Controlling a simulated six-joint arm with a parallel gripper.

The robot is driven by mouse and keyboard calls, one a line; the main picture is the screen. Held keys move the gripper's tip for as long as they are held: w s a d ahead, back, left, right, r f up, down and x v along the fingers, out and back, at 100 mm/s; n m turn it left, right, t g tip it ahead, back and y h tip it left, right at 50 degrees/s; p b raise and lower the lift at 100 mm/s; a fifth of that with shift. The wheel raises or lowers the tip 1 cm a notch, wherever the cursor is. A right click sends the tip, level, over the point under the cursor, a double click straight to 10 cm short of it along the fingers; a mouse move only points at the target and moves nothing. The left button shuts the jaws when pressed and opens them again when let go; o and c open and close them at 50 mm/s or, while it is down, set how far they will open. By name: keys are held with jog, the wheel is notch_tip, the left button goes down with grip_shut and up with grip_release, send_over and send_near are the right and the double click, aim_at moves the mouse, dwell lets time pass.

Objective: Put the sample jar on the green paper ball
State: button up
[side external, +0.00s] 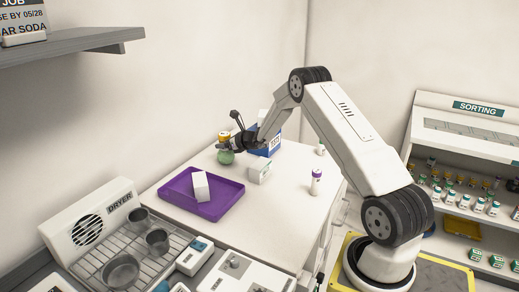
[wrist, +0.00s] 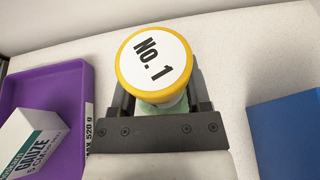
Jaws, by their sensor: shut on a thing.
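The sample jar (side external: 224,135) has a yellow-orange lid. In the wrist view the white top of the jar (wrist: 155,60) reads "No. 1". My gripper (side external: 227,144) is shut on the jar and holds it upright. The green paper ball (side external: 226,157) is on the white table directly below the jar in the side view. I cannot tell whether the jar's base touches the ball. In the wrist view my gripper (wrist: 158,100) has a finger on each side of the jar, and pale green shows just under it. The jar hides most of what is below.
A purple tray (side external: 228,205) holding a white gauze box (side external: 201,187) is in front of the ball. A blue box (side external: 262,142) stands behind my gripper, with a small white box (side external: 260,169) nearby. The table's front right is clear.

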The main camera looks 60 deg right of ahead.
jog(key=o, duration=1.3)
jog(key=shift+f, duration=0.1)
jog(key=shift+v, duration=6.1)
